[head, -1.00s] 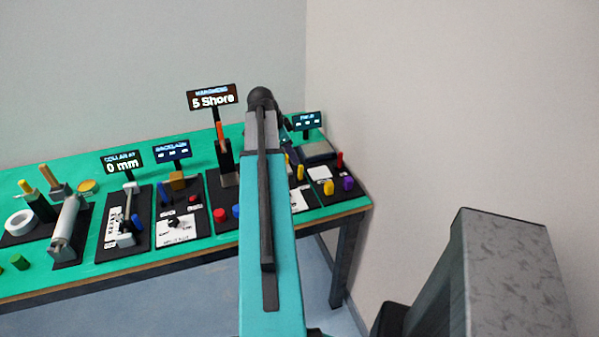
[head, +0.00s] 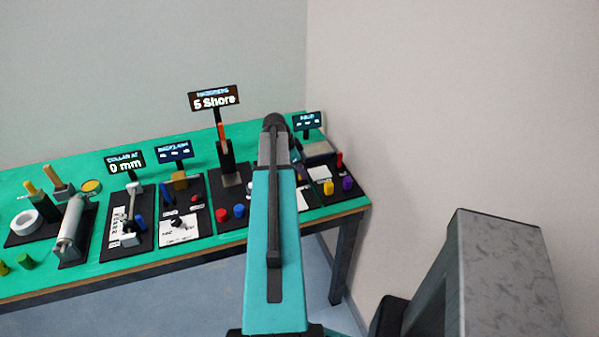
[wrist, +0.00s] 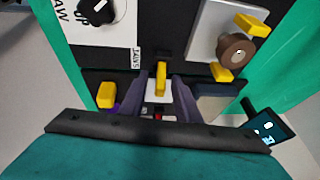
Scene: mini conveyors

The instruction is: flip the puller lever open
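A small upright yellow lever (wrist: 161,76) stands in the middle of the wrist view, beside a white "JAWS" label (wrist: 136,58). I take it for the puller lever, though no label naming it so is readable. My gripper (wrist: 162,88) is open, with one dark finger on each side of the yellow lever and a visible gap to each. A black knob (wrist: 97,10) sits on a white printed plate at upper left. In the head view my arm hides the lever and most of the gripper.
A brown round knob (wrist: 235,48) with yellow blocks is at upper right in the wrist view. A yellow peg (head: 328,187) and purple peg (head: 348,183) stand near the table's right end. A small display (head: 307,121) stands behind. The wall is close on the right.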

